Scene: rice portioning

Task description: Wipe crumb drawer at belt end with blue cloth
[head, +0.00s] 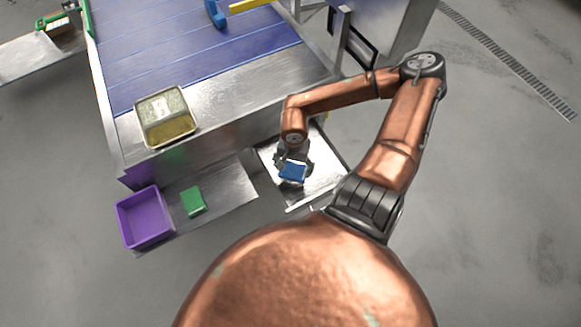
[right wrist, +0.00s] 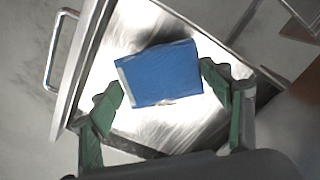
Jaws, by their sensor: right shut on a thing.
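The blue cloth (head: 292,170) is a small folded pad with a pale edge, held in my right gripper (head: 293,163). The right wrist view shows the cloth (right wrist: 160,75) between the two green-padded fingers of the right gripper (right wrist: 163,85). The crumb drawer (head: 325,180) is a shiny metal tray pulled out at the end of the belt. The cloth is over its floor; I cannot tell whether it touches. The drawer (right wrist: 130,22) fills much of the right wrist view, with its bar handle (right wrist: 57,50) at the left. My left gripper is not in view.
A metal shelf (head: 232,190) left of the drawer bears a purple bin (head: 144,217) and a green block (head: 193,201). A tray with yellowish contents (head: 165,117) sits on the metal belt end beside the blue belt (head: 180,45). Grey floor lies around.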

